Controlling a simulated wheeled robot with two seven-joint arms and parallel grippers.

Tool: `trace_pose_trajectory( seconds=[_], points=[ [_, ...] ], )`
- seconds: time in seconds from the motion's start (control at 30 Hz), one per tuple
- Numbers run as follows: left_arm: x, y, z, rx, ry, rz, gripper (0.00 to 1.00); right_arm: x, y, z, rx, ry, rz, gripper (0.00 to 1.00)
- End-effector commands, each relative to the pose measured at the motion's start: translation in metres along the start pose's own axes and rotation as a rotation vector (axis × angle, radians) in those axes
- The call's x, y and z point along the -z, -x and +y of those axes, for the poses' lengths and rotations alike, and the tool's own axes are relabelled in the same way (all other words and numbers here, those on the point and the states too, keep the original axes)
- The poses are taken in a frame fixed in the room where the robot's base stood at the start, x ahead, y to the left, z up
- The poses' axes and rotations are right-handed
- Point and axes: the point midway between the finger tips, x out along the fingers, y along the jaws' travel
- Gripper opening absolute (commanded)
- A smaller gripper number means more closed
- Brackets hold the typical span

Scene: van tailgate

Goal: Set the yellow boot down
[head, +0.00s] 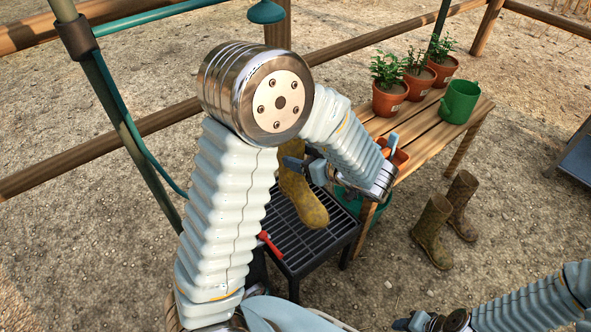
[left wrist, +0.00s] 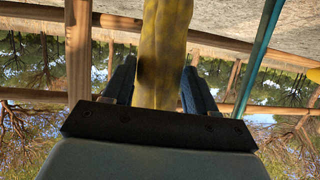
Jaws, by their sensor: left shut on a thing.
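My left gripper (head: 296,163) is shut on the yellow boot (head: 306,200), near its upper part. The boot is scuffed with dark spots, and its toe points down the picture. It shows over a black slatted stand (head: 286,240); I cannot tell whether its sole touches the slats. In the left wrist view the boot's yellow shaft (left wrist: 165,45) runs up between the two fingers of the left gripper (left wrist: 158,88). My arm hides part of the stand. My right gripper (head: 408,323) is at the bottom edge, away from the boot; its jaws are unclear.
A red-handled tool (head: 270,245) is at the stand's left side. A wooden bench (head: 432,130) holds potted plants (head: 389,98) and a green can (head: 459,101). Two brown boots (head: 433,232) stand on the gravel to the right. A green post (head: 125,130) rises at left.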

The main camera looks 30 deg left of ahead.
Motion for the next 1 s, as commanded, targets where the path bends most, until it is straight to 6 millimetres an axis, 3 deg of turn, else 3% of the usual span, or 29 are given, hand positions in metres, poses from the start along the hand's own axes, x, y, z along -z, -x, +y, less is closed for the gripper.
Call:
trace_pose_trajectory(
  seconds=[0.27,0.5,0.9,0.93,1.0],
  points=[
    [-0.013,-0.022,-0.006,0.004,-0.001,0.001,0.00,-0.001,-0.008,0.002,0.002,0.001,-0.002,0.43],
    [-0.038,-0.033,-0.005,0.001,-0.001,0.001,0.00,-0.001,-0.015,0.004,0.004,0.001,-0.004,0.43],
    [-0.042,-0.034,-0.004,0.001,0.000,0.001,0.00,-0.001,-0.015,0.004,0.004,0.001,-0.005,0.43],
    [-0.042,-0.034,-0.004,0.001,0.001,0.000,0.62,-0.001,-0.015,0.004,0.004,0.001,-0.005,0.43],
    [-0.041,-0.034,-0.004,0.001,0.001,0.000,0.72,-0.001,-0.015,0.004,0.004,0.001,-0.005,0.43]
  ],
)
